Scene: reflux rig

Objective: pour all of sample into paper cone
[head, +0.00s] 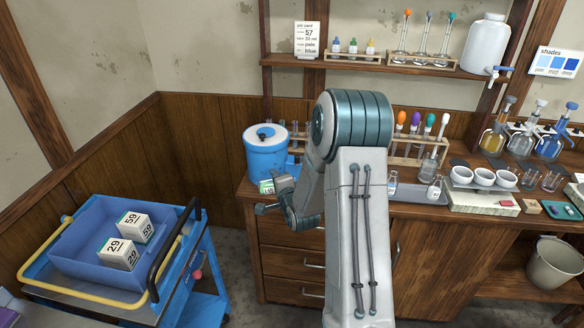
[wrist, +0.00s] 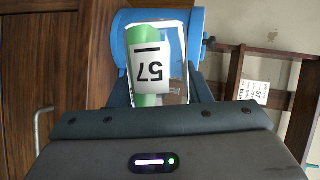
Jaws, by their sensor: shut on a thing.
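The sample is a clear vessel (wrist: 176,34) with green inside and a white label reading 57, upside down in the wrist view. My gripper (wrist: 160,88) is shut on it, one finger on each side. In the head view, part of the sample (head: 266,187) shows just beyond my gripper (head: 279,193), at the counter's left end and in front of the blue lidded drum (head: 266,157). The drum also shows behind the sample in the wrist view. I cannot make out a paper cone; my arm hides the middle of the counter.
A test-tube rack (head: 408,150) and a grey tray (head: 420,192) stand right of my arm. White bowls (head: 483,177) and several flasks are further right. A blue cart (head: 120,285) carrying a bin with boxes stands left. A shelf (head: 365,65) runs above the counter.

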